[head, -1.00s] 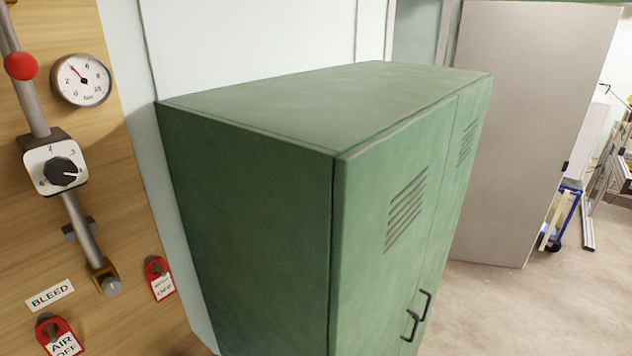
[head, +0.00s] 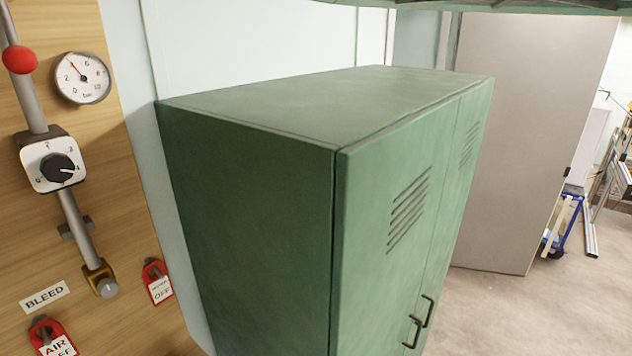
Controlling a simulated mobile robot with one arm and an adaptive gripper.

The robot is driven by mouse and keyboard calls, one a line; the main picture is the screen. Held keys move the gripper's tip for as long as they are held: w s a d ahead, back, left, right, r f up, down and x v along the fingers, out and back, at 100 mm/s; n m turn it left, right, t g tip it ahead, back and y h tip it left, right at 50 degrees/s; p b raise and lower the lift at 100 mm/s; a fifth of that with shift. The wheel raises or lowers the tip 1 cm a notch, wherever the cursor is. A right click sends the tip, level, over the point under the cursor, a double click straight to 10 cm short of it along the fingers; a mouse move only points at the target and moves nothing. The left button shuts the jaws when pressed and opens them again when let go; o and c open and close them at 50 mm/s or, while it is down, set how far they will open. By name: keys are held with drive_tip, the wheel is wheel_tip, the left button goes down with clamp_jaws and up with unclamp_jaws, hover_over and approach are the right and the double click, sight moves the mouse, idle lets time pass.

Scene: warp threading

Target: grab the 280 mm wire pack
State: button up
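No wire pack shows in the head view. My gripper is not in view either. A green two-door metal cabinet (head: 245,215) fills the middle of the view.
A wooden panel (head: 110,185) at the left carries a gauge (head: 83,78), a dial (head: 56,166) and red lockout tags (head: 156,282). A grey upright panel (head: 535,130) stands behind the cabinet. A blue cart (head: 565,225) stands at the right. Floor (head: 500,310) is clear at the lower right.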

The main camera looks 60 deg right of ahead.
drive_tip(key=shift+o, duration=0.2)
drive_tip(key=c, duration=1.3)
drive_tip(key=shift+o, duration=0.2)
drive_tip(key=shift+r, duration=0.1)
